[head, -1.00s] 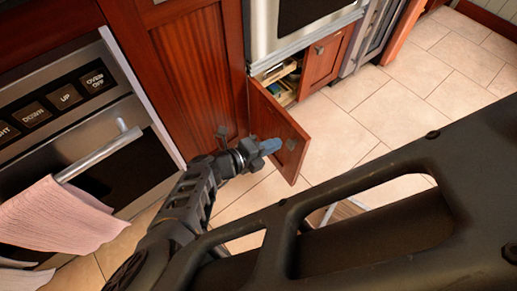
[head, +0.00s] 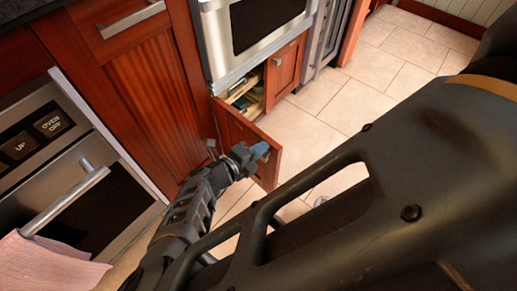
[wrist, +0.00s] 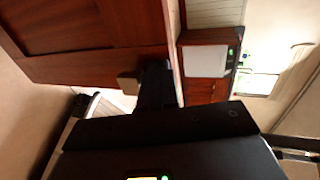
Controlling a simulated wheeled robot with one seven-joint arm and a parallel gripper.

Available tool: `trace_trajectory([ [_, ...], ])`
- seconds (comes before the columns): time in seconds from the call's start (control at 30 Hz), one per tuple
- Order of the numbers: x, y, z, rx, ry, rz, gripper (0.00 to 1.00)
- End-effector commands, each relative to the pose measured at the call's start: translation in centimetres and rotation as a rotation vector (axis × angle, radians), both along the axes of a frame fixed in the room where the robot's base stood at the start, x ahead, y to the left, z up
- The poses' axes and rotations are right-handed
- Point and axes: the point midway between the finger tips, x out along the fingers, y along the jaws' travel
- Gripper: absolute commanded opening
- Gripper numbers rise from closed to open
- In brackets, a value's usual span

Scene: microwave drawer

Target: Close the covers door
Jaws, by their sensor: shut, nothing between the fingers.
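The open cabinet door (head: 232,128) is reddish-brown wood, hinged at its left under the microwave, and stands swung out from the cabinet. My gripper (head: 262,151) is shut and empty in front of the door's outer face, near its free edge. I cannot tell whether it touches the door. In the wrist view the door panel (wrist: 90,28) fills the upper left. A small door handle (wrist: 128,84) shows beside my dark gripper fingers (wrist: 157,85). The handle is hidden behind my gripper in the head view.
Shelves with items (head: 246,100) show inside the cabinet. The neighbouring right door (head: 284,72) is shut. The microwave (head: 262,32) is above. An oven (head: 95,190) with a pink towel (head: 50,265) stands at left. The tiled floor (head: 335,115) to the right is clear.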

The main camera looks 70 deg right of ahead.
Motion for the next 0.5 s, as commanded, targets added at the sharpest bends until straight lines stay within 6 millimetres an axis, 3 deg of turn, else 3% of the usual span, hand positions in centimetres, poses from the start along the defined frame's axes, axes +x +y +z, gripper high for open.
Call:
trace_trajectory([
  [0.27,-1.7,-3.5,0.5,-0.008,0.005,0.132,0.00],
  [0.5,-3.0,-9.0,0.6,-0.009,0.007,0.343,0.00],
])
